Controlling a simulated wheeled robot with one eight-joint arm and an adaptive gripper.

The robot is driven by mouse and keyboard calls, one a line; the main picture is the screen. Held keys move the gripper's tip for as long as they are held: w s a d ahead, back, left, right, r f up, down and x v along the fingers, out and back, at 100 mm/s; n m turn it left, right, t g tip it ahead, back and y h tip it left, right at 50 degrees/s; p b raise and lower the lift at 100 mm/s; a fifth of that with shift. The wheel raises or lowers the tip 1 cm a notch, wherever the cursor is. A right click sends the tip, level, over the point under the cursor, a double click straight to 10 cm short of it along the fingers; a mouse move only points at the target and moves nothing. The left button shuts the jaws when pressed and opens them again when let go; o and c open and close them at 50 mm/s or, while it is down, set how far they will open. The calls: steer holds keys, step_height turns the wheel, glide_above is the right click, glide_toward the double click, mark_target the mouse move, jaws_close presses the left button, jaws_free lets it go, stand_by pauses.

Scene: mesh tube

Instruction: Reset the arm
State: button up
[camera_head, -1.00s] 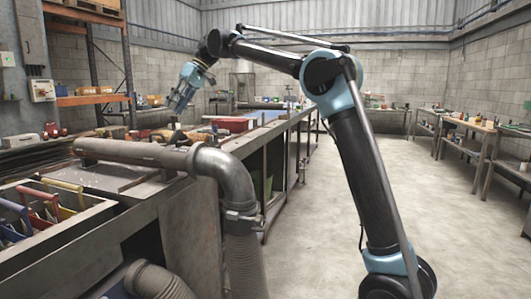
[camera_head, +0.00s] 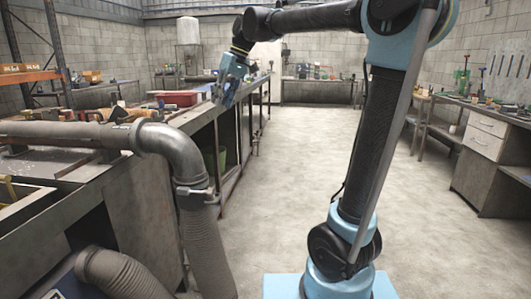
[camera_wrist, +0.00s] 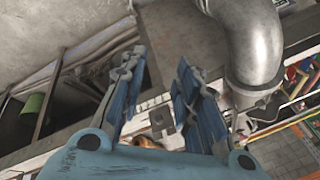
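My gripper (camera_head: 222,92) hangs in the head view near the right edge of the long workbench (camera_head: 192,122), fingers pointing down. In the wrist view its two blue fingers (camera_wrist: 160,95) are spread apart with a gap between them, and nothing is held. My arm reaches up and over from the right side of the head view, bent at the elbow.
A thick metal pipe (camera_head: 170,140) with an elbow and ribbed hose stands at the left front. A red box (camera_head: 178,98) is on the workbench. Benches with a drawer cabinet (camera_head: 487,150) line the right wall. The concrete floor (camera_head: 290,185) between is clear.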

steer(key=s+d+f+m+t, duration=0.1)
steer(key=s+d+f, duration=0.1)
steer(key=d+f, duration=0.3)
steer(key=s+d+f+m, duration=0.1)
steer(key=s+d+f, duration=0.1)
steer(key=d, duration=0.6)
steer(key=s+d+f+m+h, duration=0.1)
steer(key=s+d+f+m, duration=0.1)
steer(key=s+d+f, duration=0.4)
steer(key=s+d+f+m+t+h, duration=0.1)
steer(key=s+d+f, duration=0.5)
steer(key=f, duration=0.6)
steer(key=s+d+f+m+h, duration=0.2)
steer(key=s+d+f+m, duration=0.1)
steer(key=s+d+f, duration=0.4)
step_height(320, 180, down, 2)
steer(key=shift+d+m+t, duration=0.3)
steer(key=shift+d, duration=0.65)
steer(key=shift+a, duration=0.1)
